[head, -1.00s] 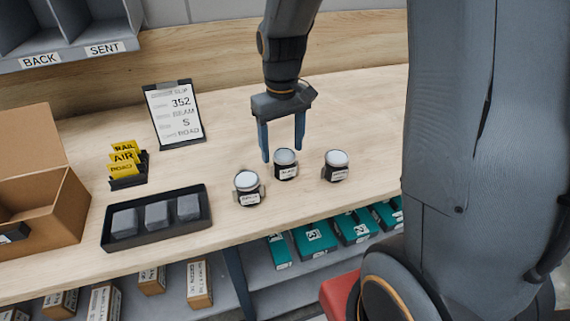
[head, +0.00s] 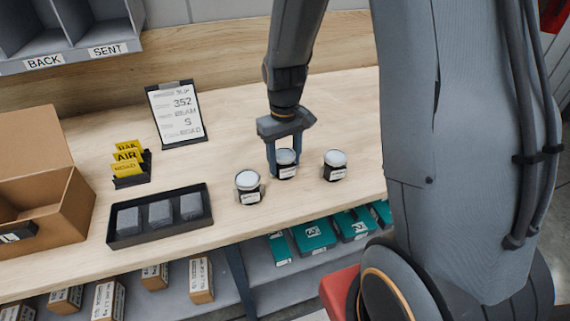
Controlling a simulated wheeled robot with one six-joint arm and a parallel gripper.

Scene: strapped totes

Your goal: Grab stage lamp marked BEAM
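Three small dark stage lamps with pale round tops and white labels stand upright on the wooden table: a left lamp (head: 248,188), a middle lamp (head: 287,170) and a right lamp (head: 335,165). Their labels are too small to read, so I cannot tell which is marked BEAM. My gripper (head: 285,168) points down at the middle lamp, with one finger on each side of it. The fingers look apart; whether they touch the lamp is not clear. The slip on a stand (head: 175,113) shows 352, BEAM, S and ROAD.
A black tray with grey blocks (head: 112,233) and yellow cards (head: 127,160) in a black holder lie left of the lamps. An open cardboard box (head: 70,205) stands at far left. Grey cubbies (head: 75,55) are marked BACK and SENT. Teal boxes (head: 313,236) sit on a lower shelf.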

